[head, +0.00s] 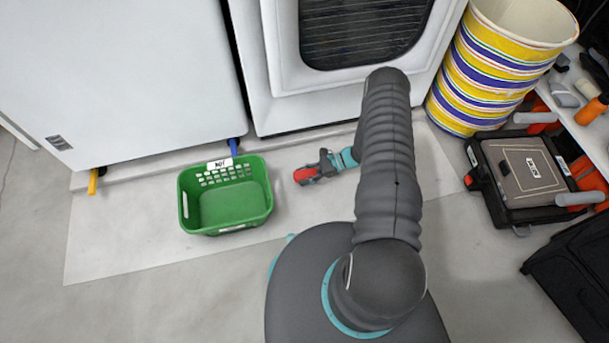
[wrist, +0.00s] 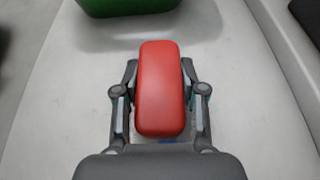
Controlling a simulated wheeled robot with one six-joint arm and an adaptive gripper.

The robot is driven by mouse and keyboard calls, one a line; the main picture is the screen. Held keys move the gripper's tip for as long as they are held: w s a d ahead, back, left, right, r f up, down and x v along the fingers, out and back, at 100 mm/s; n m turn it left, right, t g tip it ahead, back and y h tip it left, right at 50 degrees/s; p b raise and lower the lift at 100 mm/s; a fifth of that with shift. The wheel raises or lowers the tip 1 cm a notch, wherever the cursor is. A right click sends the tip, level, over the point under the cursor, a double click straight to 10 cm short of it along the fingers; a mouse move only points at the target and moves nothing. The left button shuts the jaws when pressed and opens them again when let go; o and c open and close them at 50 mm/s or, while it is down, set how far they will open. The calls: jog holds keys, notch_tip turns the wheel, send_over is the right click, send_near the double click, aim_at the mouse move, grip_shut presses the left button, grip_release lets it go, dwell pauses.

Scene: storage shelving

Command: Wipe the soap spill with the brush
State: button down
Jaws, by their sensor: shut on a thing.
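The brush shows as a red, rounded block (wrist: 161,88) in the middle of the wrist view. My gripper (wrist: 160,90) is shut on it, with a finger on each side. In the head view the red brush (head: 304,175) is at the tip of my gripper (head: 318,168), low over the pale floor sheet, right of the green basket. The underside of the brush is hidden, and I cannot tell whether it touches the floor. I cannot make out a distinct soap spill in either view.
A green basket (head: 226,222) stands on the pale sheet (head: 120,235) to the left. White appliances stand behind. A striped bin (head: 470,80) and a black case (head: 495,200) are at the right.

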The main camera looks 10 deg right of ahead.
jog(key=shift+f+b, duration=0.95)
jog(key=shift+d, duration=0.1)
jog(key=shift+d+b, duration=1)
jog(key=shift+d, duration=0.85)
